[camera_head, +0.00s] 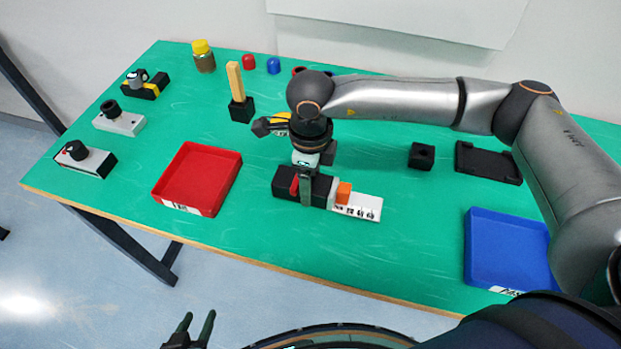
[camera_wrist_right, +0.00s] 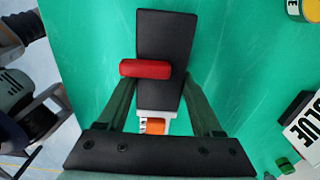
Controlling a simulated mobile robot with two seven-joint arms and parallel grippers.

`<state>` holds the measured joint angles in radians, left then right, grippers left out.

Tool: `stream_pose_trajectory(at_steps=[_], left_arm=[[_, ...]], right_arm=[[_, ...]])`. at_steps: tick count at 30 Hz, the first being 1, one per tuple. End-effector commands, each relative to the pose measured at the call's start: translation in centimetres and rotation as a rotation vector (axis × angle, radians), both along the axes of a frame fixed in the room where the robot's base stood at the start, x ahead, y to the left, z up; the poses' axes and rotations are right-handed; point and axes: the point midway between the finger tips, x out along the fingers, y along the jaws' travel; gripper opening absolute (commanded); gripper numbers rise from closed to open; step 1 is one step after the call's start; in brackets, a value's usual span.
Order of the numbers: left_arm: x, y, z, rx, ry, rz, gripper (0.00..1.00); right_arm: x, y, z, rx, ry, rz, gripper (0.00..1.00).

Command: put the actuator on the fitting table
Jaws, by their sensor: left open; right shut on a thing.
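My right gripper (camera_head: 306,190) reaches down from above and is shut on a long black block with a red bar across it, which I take for the actuator (camera_head: 284,182). In the right wrist view the black block (camera_wrist_right: 165,35) lies between the fingers (camera_wrist_right: 160,97), with a white end and an orange part near the palm. A white labelled strip (camera_head: 368,208) sticks out to its right on the green table (camera_head: 240,235); whether it joins the block is unclear. My left gripper (camera_head: 190,330) is open and empty, below the table's front edge.
A red tray (camera_head: 160,197) stands to the left and a blue tray (camera_head: 480,275) to the right. A black socket block (camera_head: 422,156), a black flat tray (camera_head: 487,163) and a wooden-handled tool (camera_head: 236,80) stand further back. Several knobbed units line the left. The front middle is clear.

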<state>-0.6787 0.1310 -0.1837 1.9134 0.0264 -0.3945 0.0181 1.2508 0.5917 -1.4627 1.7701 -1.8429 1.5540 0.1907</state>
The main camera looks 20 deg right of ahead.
Motion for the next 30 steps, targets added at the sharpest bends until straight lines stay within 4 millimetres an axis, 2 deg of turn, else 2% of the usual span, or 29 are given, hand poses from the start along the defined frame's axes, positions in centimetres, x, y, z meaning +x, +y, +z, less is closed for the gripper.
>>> stream_pose_trajectory(at_steps=[14, 15, 22, 30], left_arm=[[-0.03, -0.04, -0.42, -0.001, 0.000, -0.001, 0.50], [-0.03, -0.04, -0.23, -0.001, 0.000, -0.001, 0.50], [-0.03, -0.03, -0.20, -0.001, 0.000, -0.001, 0.50], [-0.02, -0.03, -0.04, -0.001, 0.000, -0.001, 0.50]], right_arm=[[0.07, 0.07, -0.89, 0.001, -0.003, 0.000, 0.00], [0.03, 0.04, -0.79, 0.000, -0.001, 0.000, 0.71], [0.02, 0.05, -0.77, 0.000, -0.001, 0.000, 0.97], [0.02, 0.05, -0.62, 0.000, -0.001, 0.000, 0.97]])
